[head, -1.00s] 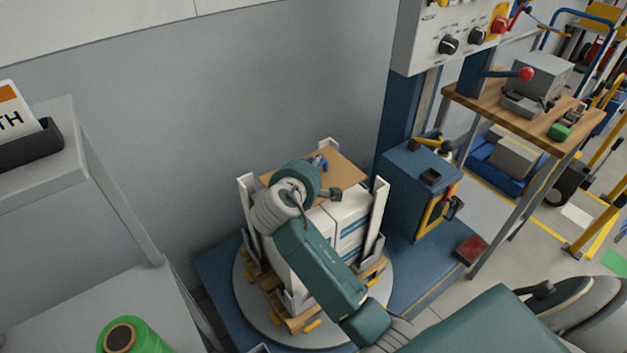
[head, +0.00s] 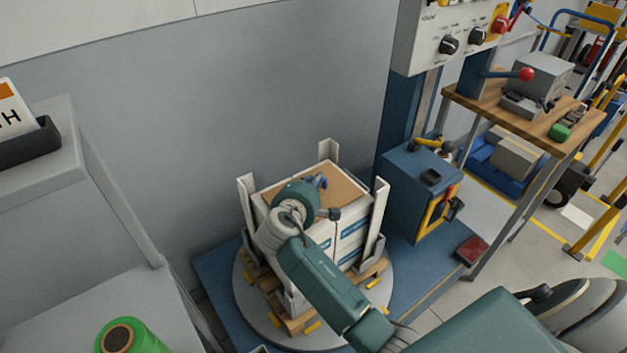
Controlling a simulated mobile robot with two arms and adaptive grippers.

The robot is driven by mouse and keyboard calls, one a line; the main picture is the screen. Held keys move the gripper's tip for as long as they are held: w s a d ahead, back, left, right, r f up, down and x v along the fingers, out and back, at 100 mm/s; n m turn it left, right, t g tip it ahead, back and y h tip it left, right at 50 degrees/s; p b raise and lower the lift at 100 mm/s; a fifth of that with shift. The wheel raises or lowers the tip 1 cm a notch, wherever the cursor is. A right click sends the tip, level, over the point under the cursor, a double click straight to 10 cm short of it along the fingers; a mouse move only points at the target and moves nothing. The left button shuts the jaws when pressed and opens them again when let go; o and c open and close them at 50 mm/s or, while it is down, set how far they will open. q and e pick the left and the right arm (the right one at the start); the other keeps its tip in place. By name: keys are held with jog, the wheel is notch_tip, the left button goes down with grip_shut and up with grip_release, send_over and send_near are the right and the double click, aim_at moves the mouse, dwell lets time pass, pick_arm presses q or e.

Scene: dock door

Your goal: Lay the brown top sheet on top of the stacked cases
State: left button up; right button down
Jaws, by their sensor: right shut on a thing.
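The brown top sheet (head: 343,186) is over the top of the stacked white cases (head: 351,239). It looks flat and roughly square with them, with pale case edges showing around it. Whether it touches them all over I cannot tell. My right gripper (head: 322,187) is above the sheet and shut on it; my own wrist hides the grip and the sheet's near left part. The cases stand on a wooden pallet (head: 375,270) between upright white corner posts. My left gripper is not in view.
The pallet sits on a round turntable (head: 345,336) on a blue base. A blue column and cabinet (head: 416,190) stand close on the right. A grey shelf unit (head: 130,205) with a green roll (head: 140,338) is at left. A grey wall is behind.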

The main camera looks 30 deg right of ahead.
jog(key=shift+f, duration=0.25)
jog(key=c, duration=1.6)
grip_release()
jog(key=shift+c, duration=0.2)
jog(key=shift+r, duration=0.4)
jog(key=shift+s+a+r, duration=0.1)
jog(key=shift+a+r, duration=0.1)
jog(key=shift+r, duration=0.1)
jog(key=v, duration=1.1)
jog(key=shift+s+a+r, duration=0.15)
jog(key=shift+s+a, duration=0.05)
